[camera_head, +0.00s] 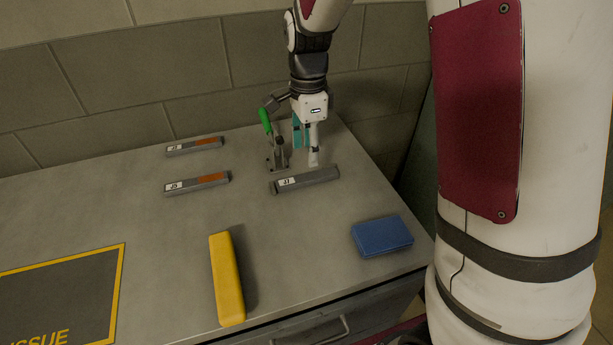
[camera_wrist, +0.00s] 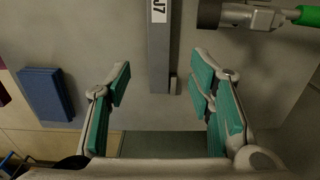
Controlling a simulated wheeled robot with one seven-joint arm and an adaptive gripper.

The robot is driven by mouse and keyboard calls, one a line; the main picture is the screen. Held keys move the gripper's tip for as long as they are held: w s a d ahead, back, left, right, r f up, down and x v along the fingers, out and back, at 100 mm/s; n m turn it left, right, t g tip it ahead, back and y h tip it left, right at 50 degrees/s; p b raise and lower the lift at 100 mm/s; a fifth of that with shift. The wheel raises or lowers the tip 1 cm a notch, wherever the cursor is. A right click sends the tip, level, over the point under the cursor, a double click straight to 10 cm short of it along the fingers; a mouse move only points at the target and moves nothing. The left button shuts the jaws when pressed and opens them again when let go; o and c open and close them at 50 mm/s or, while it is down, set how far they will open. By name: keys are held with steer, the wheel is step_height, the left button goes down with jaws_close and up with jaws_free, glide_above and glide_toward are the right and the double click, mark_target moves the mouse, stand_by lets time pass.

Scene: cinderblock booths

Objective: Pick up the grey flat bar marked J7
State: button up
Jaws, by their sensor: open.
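The grey flat bar marked J7 (camera_head: 318,176) lies on the grey bench top, with a white label near its left end. My gripper (camera_head: 306,158) is over the bench, just behind the bar in the head view. In the wrist view my open gripper (camera_wrist: 162,68) has one teal-padded finger on each side of the bar's near end. I see no contact between fingers and bar. The bar's far end is cut off in the wrist view.
A toggle clamp with a green handle (camera_head: 265,121) stands close to my gripper and the bar. Two similar labelled bars with orange patches (camera_head: 210,179) (camera_head: 207,142) lie left. A yellow bar (camera_head: 226,278) and blue block (camera_head: 382,236) lie in front. A wall stands behind.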

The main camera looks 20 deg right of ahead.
mark_target(307, 177)
steer(key=shift+f, duration=3.8)
jaws_close()
